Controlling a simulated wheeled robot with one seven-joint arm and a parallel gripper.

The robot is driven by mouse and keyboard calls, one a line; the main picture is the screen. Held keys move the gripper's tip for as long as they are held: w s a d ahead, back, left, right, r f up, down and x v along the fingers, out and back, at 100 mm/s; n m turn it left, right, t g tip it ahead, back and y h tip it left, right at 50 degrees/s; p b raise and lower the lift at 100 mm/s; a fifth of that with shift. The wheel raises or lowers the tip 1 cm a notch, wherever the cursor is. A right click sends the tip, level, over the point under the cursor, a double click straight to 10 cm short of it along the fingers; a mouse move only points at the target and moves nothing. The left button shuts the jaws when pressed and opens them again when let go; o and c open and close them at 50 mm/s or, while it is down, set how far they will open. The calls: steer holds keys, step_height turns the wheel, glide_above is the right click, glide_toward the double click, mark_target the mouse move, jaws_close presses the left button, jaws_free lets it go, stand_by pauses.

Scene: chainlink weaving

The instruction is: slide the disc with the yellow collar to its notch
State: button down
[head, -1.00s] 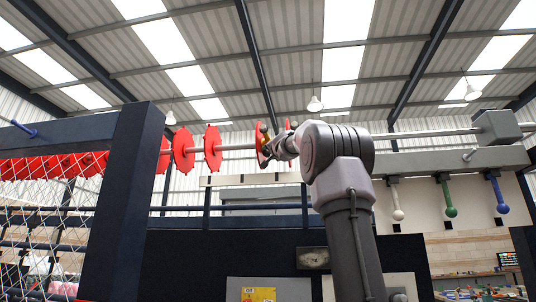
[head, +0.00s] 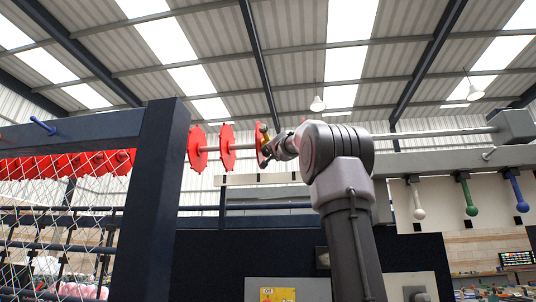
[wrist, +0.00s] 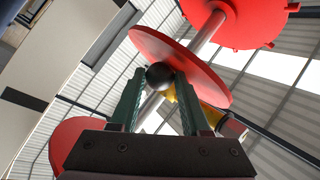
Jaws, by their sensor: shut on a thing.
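The disc with the yellow collar is red and sits on a horizontal metal rod (head: 243,147). In the head view its edge and yellow collar (head: 262,140) show just left of my gripper (head: 268,147). In the wrist view the red disc (wrist: 190,72) is close in front of my gripper (wrist: 160,95). The green fingers are shut on a black ball knob (wrist: 159,76) beside the yellow collar (wrist: 203,113). My gripper hides part of the collar. I cannot make out the notch.
Two red discs (head: 227,147) (head: 197,147) sit left on the rod, near a dark post (head: 165,200). Another disc (wrist: 68,140) is behind my gripper. White, green (head: 470,200) and blue handles hang at right.

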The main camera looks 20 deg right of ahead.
steer(key=shift+w+a, duration=0.15)
steer(key=shift+a, duration=0.05)
steer(key=c, duration=0.7)
jaws_free()
steer(key=v, duration=1.1)
steer(key=shift+w, duration=0.1)
